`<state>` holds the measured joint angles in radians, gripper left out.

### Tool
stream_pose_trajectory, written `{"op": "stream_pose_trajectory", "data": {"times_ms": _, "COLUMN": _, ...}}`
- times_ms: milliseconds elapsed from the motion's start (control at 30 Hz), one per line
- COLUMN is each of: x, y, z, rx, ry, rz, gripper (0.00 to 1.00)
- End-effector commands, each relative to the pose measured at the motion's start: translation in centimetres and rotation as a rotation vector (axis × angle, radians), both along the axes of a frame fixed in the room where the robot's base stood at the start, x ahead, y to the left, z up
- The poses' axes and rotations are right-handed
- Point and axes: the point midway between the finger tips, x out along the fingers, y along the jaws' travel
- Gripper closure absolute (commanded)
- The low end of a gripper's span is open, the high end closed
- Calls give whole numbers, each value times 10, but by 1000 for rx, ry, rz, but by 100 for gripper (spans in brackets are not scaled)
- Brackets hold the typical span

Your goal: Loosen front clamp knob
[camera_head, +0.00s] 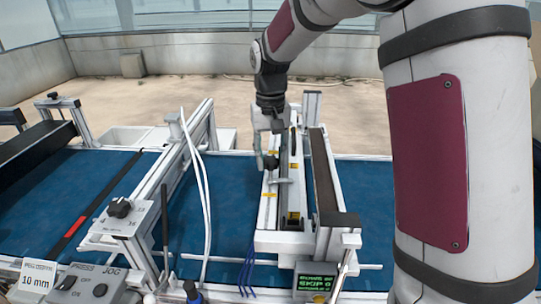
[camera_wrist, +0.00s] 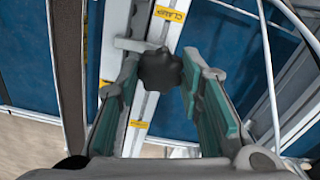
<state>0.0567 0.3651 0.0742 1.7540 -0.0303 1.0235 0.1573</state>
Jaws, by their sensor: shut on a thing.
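The black lobed clamp knob (camera_wrist: 160,68) sits between my two fingertips in the wrist view. A light metal bar and a white rail with a yellow CLAMP label (camera_wrist: 170,14) lie beside it. My gripper (camera_wrist: 166,78) is shut on the knob, with a greenish pad on each finger. In the head view my gripper (camera_head: 268,135) reaches down from above to the left rail of the seeder unit. The dark knob (camera_head: 271,163) shows just below it, partly hidden by the fingers.
A dark bar (camera_head: 325,180) runs along the unit's right side. A small display reading SKIP 0 (camera_head: 316,283) stands in front. White cables (camera_head: 203,190) and a bracket with a black dial (camera_head: 119,207) are to the left. Blue belt (camera_head: 235,180) lies bare between them.

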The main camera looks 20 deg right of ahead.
Motion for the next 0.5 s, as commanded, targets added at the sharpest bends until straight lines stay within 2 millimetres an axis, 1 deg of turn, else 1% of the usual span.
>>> {"op": "stream_pose_trajectory", "data": {"times_ms": 267, "x": 0, "y": 0, "z": 0, "rx": 0, "ry": 1, "rz": 169, "gripper": 94}}
{"op": "stream_pose_trajectory", "data": {"times_ms": 500, "x": 0, "y": 0, "z": 1, "rx": 0, "ry": 0, "rz": 392, "gripper": 94}}
